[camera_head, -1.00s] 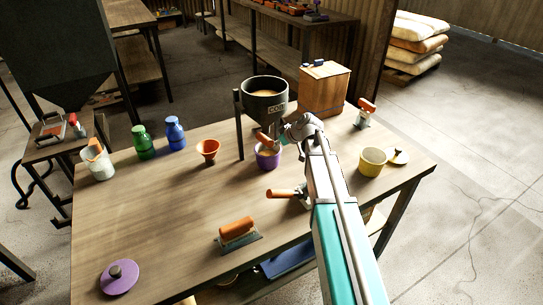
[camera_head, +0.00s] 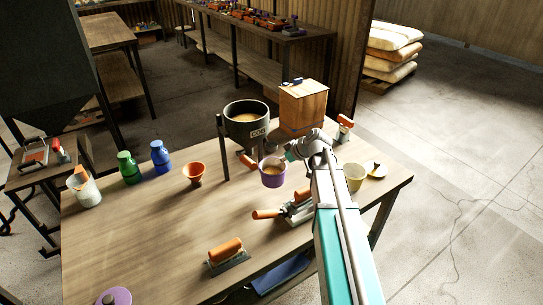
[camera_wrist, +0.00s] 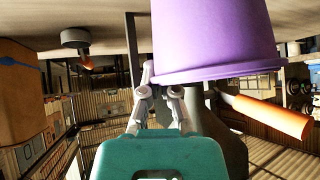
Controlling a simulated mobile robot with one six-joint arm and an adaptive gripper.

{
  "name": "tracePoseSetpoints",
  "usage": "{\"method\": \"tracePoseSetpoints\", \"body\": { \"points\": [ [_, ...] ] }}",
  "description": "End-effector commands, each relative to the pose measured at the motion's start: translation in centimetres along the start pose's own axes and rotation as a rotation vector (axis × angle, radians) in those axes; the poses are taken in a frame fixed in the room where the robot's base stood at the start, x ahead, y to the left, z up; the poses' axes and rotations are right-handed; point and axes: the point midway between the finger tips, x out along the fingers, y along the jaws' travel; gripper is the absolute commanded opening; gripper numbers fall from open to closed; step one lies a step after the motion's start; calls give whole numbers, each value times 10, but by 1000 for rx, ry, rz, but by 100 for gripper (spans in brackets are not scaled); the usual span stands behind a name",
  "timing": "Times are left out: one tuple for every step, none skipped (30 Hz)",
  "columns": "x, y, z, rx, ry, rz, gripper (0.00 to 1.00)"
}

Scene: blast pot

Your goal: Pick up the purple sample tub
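The purple sample tub (camera_head: 272,177) hangs at my gripper (camera_head: 288,156), just right of the hopper's outlet, with pale brown material inside. In the wrist view the purple tub (camera_wrist: 215,35) fills the top, appearing upside down with its rim lowest. My gripper (camera_wrist: 160,82) has its fingers at the rim, and the tub hides part of the tips. The gripper looks shut on the rim. The tub appears slightly above the table.
The dark hopper (camera_head: 246,122) and its post stand left of the tub, a wooden box (camera_head: 303,106) behind. An orange-handled tool (camera_head: 268,214) lies in front. A yellow tub (camera_head: 355,176) is to the right, an orange funnel (camera_head: 195,174) to the left.

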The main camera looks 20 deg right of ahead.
Motion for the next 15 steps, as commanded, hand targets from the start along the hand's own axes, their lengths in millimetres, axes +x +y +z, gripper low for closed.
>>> {"method": "tracePoseSetpoints", "body": {
  "points": [
    [-13,-1,1,1,1,1,0],
    [-18,-1,2,1,1,1,0],
    [-24,-1,4,2,1,1,0],
    [-28,0,6,2,1,1,0],
    [-32,0,7,2,1,0,0],
    [-36,0,9,1,1,0,0],
    [-39,0,10,1,1,0,0],
    [-42,0,11,1,1,0,0],
    [-45,1,12,1,2,0,0],
    [-47,1,13,1,2,0,0],
    [-49,1,14,1,2,0,0],
    [-50,1,14,1,2,0,0],
    [-51,1,15,1,2,0,0],
    [-52,1,15,1,2,-1,0],
    [-52,1,16,1,2,-1,0]
  ]
}}
